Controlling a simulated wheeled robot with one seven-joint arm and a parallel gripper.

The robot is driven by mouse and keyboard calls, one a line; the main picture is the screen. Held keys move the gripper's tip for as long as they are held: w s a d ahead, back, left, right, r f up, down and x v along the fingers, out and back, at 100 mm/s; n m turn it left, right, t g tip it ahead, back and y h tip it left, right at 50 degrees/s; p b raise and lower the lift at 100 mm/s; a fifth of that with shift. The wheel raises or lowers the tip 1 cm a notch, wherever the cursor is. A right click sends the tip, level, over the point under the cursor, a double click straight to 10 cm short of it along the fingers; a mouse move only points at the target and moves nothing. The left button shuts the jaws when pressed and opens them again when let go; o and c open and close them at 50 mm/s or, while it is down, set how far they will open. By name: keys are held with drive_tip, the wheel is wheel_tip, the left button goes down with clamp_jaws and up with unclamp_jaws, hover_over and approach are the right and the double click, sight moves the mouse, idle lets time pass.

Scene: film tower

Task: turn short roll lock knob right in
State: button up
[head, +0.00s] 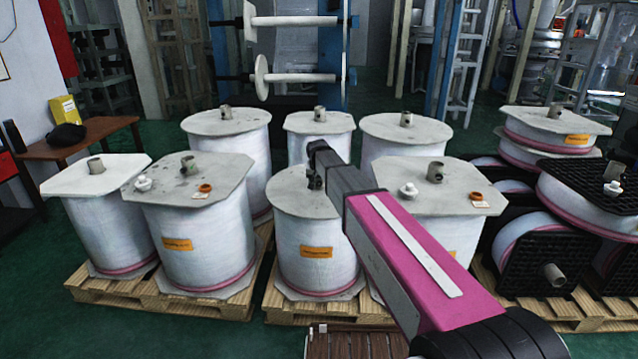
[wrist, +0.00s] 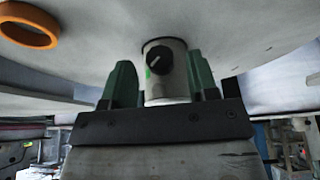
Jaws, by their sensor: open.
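In the wrist view a short grey cylinder (wrist: 162,88) stands against a pale round roll cover. A small black knob (wrist: 160,63) with a pale slanted pointer line sits on its side, with a green mark to its left. My gripper (wrist: 161,82) is open, its two green fingers on either side of the cylinder, with visible gaps. Whether they touch the knob cannot be told. In the head view my gripper (head: 316,168) is over the top of the front middle white roll (head: 305,240), which has an orange label. My arm hides that roll's core and knob.
An orange ring (wrist: 28,25) lies on the cover in the wrist view. Several white rolls stand close by on wooden pallets (head: 160,295). Black crates (head: 530,250) with rolls stand at right, a brown table (head: 85,145) at left. Green floor is free at front left.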

drive_tip(key=shift+w+f, duration=0.2)
drive_tip(key=shift+f, duration=0.4)
drive_tip(key=c, duration=0.9)
drive_tip(key=shift+y, duration=0.3)
drive_tip(key=y, duration=0.3)
drive_tip(key=shift+d+m, duration=0.3)
drive_tip(key=shift+m, duration=0.1)
drive_tip(key=shift+d+f+m+t+y, duration=0.15)
drive_tip(key=shift+m+y, duration=0.15)
drive_tip(key=shift+y, duration=0.95)
drive_tip(key=shift+d+f+m+t+y, duration=0.15)
drive_tip(key=shift+m+y, duration=0.15)
drive_tip(key=shift+y, duration=0.95)
drive_tip(key=shift+a+r, duration=0.1)
